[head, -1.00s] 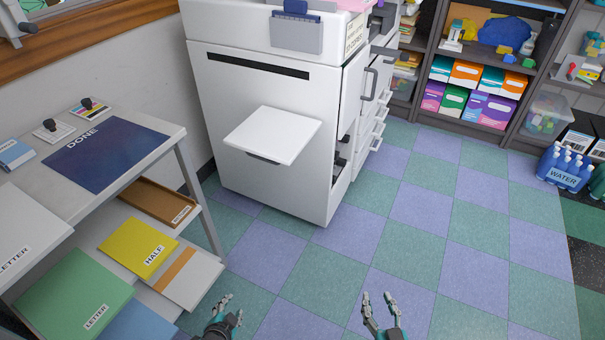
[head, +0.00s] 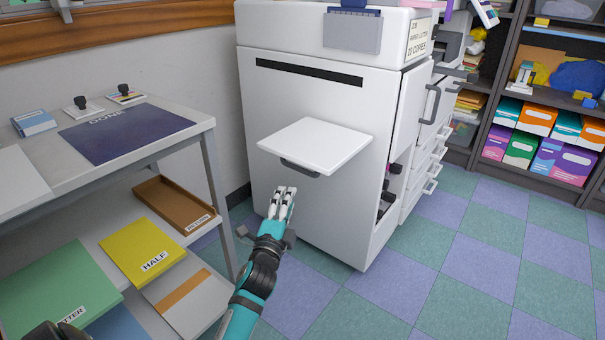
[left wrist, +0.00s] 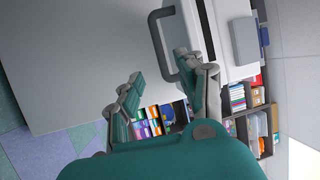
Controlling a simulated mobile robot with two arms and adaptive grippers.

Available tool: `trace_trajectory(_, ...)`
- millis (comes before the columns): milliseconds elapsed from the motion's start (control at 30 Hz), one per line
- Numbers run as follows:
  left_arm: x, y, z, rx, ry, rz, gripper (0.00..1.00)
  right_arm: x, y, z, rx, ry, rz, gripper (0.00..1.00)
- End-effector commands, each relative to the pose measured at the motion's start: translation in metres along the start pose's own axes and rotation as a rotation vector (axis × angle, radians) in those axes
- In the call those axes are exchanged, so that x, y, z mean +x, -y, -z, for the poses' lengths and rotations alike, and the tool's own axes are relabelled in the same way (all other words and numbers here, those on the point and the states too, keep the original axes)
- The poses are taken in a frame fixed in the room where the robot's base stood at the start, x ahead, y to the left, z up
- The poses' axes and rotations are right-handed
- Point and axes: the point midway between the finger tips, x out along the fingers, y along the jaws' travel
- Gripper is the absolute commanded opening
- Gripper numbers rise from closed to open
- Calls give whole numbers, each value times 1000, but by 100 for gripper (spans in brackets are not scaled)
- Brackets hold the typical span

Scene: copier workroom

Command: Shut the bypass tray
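The bypass tray (head: 318,142) is a flat white panel folded out from the side of the white copier (head: 325,215). It stands open, roughly level. A dark grip (head: 300,168) hangs at its near edge. My left gripper (head: 281,200) is just below and in front of the tray, fingers pointing up toward the grip, with a small gap visible. In the left wrist view its fingers (left wrist: 168,95) are apart with nothing between them. A dark loop handle (left wrist: 162,48) beyond them looks like the tray's grip. My right gripper is out of view.
A grey table (head: 205,128) with a DONE mat (head: 125,135) stands left of the copier, its leg close to my left arm. Its lower shelf holds paper packs and a brown tray (head: 175,205). Checkered floor is clear at the right.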

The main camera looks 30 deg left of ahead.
Motion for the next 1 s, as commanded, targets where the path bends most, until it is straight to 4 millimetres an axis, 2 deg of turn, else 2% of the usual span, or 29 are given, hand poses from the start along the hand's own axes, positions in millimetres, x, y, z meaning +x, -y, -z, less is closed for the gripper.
trace_trajectory(33, 13, -1, -1, 2, 0, 4, 38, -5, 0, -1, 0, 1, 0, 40)
trace_trajectory(200, 50, -2, 0, 0, 0, 2, 38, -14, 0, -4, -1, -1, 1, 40)
trace_trajectory(500, 106, -3, -1, -1, 1, -1, 38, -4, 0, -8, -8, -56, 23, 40)
trace_trajectory(700, 123, -2, -1, -1, 1, -2, 38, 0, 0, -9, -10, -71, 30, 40)
trace_trajectory(1000, 126, -1, 0, -2, 1, -2, 38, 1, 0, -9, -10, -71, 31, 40)
